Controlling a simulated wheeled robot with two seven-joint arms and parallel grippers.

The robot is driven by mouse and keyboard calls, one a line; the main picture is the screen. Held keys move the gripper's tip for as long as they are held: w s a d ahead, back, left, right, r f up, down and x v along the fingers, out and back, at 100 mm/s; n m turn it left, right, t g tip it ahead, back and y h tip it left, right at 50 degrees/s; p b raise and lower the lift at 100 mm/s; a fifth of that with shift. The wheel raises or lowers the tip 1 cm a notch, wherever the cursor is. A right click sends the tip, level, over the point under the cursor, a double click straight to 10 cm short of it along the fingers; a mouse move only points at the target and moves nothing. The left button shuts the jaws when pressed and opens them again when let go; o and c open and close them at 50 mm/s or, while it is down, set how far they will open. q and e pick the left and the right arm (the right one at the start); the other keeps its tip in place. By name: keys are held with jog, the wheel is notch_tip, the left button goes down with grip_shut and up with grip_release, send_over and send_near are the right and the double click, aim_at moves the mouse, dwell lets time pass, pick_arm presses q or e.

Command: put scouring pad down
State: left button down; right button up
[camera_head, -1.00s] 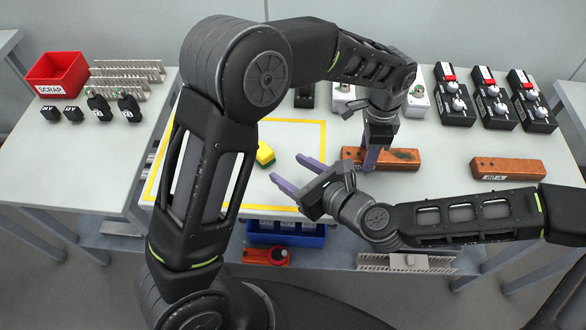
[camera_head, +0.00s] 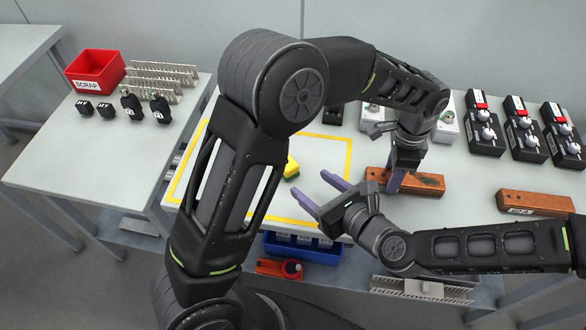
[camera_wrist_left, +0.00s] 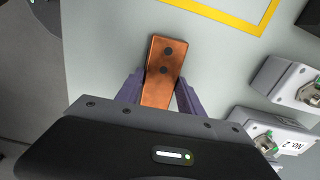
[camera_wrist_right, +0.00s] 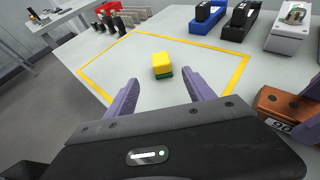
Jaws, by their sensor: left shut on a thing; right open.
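The scouring pad, a small yellow block with a green underside, lies on the table inside a yellow taped outline in the head view (camera_head: 291,168). It also shows in the right wrist view (camera_wrist_right: 162,66), ahead of my right gripper (camera_wrist_right: 160,82). That gripper is open and empty, its fingers (camera_head: 311,184) just to the right of the pad and apart from it. My left gripper (camera_head: 393,184) is shut on a copper-brown bar (camera_head: 425,184) resting on the table. In the left wrist view the bar (camera_wrist_left: 160,75) sits between its fingers (camera_wrist_left: 161,88).
A second brown bar (camera_head: 535,203) lies at the right. Black switch boxes (camera_head: 484,130) stand at the back right. A red SCRAP bin (camera_head: 95,70) and metal duct pieces are on the left table. A blue bin (camera_head: 300,248) is below the front edge. My left arm hides part of the outlined area.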

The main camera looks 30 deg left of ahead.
aim_at(293, 169)
jog(key=shift+x, duration=3.4)
jog(key=shift+w, duration=0.1)
jog(key=x, duration=0.5)
jog(key=shift+w+a, duration=0.1)
jog(key=shift+r, duration=0.1)
jog(key=shift+c, duration=0.3)
grip_shut()
